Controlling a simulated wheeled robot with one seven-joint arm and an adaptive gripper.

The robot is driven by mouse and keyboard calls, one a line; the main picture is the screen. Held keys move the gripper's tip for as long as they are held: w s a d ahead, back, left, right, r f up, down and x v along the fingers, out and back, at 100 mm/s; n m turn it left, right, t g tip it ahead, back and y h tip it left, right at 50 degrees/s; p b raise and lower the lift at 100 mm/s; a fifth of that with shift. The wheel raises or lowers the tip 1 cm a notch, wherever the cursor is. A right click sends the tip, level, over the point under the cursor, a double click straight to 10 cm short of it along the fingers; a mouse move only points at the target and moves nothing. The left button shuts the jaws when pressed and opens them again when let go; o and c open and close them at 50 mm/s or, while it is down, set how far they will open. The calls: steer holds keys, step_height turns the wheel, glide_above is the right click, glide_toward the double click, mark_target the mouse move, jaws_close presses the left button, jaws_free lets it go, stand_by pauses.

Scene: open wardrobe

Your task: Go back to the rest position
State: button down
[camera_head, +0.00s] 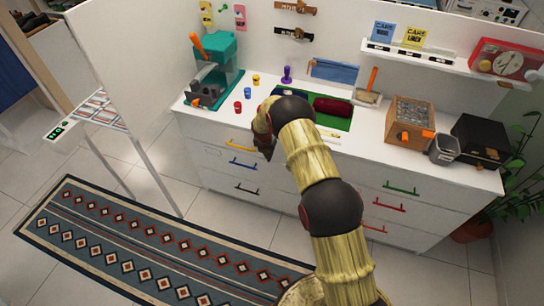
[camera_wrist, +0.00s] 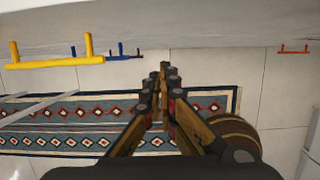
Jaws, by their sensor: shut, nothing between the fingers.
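My gripper (camera_head: 265,146) hangs in front of the white drawer cabinet (camera_head: 215,168), just past its front edge and right of the yellow handle (camera_head: 238,143). In the wrist view my gripper (camera_wrist: 166,80) points down, with its fingers together and nothing between them. Below it lie the patterned rug (camera_wrist: 70,125) and pale floor tiles. The yellow handle (camera_wrist: 55,60) is close at the upper left, apart from the fingers. My arm reaches up from the bottom of the head view and hides part of the cabinet front.
Blue (camera_head: 243,164), black (camera_head: 247,187), green (camera_head: 400,188) and red (camera_head: 389,206) handles stick out from the drawers. A teal machine (camera_head: 215,65), a green mat (camera_head: 335,122) and a wooden box (camera_head: 408,115) stand on top. A plant (camera_head: 520,150) is at right. Floor over the rug is free.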

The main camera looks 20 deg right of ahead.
steer(key=v, duration=0.7)
steer(key=shift+a+p, duration=0.15)
steer(key=shift+p, duration=0.15)
steer(key=shift+f, duration=0.1)
